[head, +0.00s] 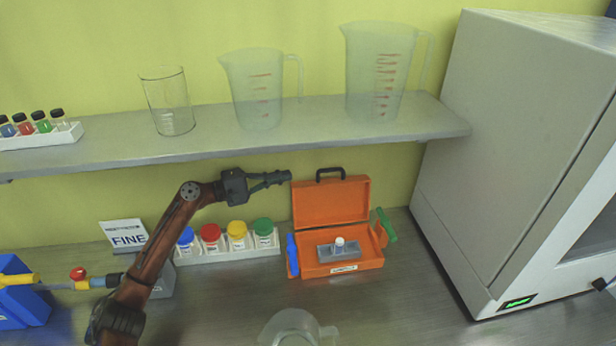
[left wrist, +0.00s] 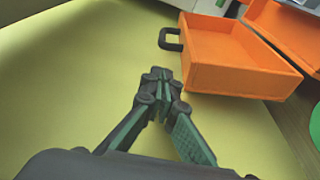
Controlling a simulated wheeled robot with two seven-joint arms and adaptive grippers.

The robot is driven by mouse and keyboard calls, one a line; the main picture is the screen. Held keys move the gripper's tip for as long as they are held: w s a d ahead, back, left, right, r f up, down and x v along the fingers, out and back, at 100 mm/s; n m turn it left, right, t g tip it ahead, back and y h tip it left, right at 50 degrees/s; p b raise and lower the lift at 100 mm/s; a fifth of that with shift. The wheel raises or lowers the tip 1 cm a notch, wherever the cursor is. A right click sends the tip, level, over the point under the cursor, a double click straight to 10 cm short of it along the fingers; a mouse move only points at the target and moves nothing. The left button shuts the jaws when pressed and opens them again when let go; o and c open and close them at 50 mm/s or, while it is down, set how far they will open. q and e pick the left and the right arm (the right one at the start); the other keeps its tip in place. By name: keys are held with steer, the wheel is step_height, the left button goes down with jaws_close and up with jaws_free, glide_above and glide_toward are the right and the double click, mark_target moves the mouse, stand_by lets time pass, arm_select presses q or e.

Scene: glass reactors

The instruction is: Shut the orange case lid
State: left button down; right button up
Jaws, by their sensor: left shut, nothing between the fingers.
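The orange case stands on the bench below the shelf, with its lid (head: 331,203) open and standing upright at the back. A black handle (head: 330,174) is on the lid's top edge. The case base (head: 372,261) holds a grey block (head: 325,251) with a small white-capped vial (head: 340,243). My left gripper (head: 287,176) is shut and empty, just left of the lid's upper left corner. In the left wrist view the shut fingertips (left wrist: 160,76) are beside the lid (left wrist: 225,55) and its handle (left wrist: 169,40), seemingly apart from them. My right gripper is not in view.
A blue piece (head: 292,255) and a green piece (head: 386,225) flank the case. A rack of colour-capped jars (head: 230,254) is to its left. The shelf (head: 310,122) with beakers overhangs behind. A large grey cabinet (head: 500,130) stands right. A clear jug (head: 292,330) is in front.

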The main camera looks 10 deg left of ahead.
mark_target(313, 169)
arm_select(q)
steer(key=x, duration=0.8)
steer(key=shift+w+d+r, duration=0.1)
steer(key=shift+w+d, duration=0.1)
steer(key=shift+d, duration=0.15)
steer(key=shift+w+d+b, duration=0.3)
steer(key=shift+d, duration=0.1)
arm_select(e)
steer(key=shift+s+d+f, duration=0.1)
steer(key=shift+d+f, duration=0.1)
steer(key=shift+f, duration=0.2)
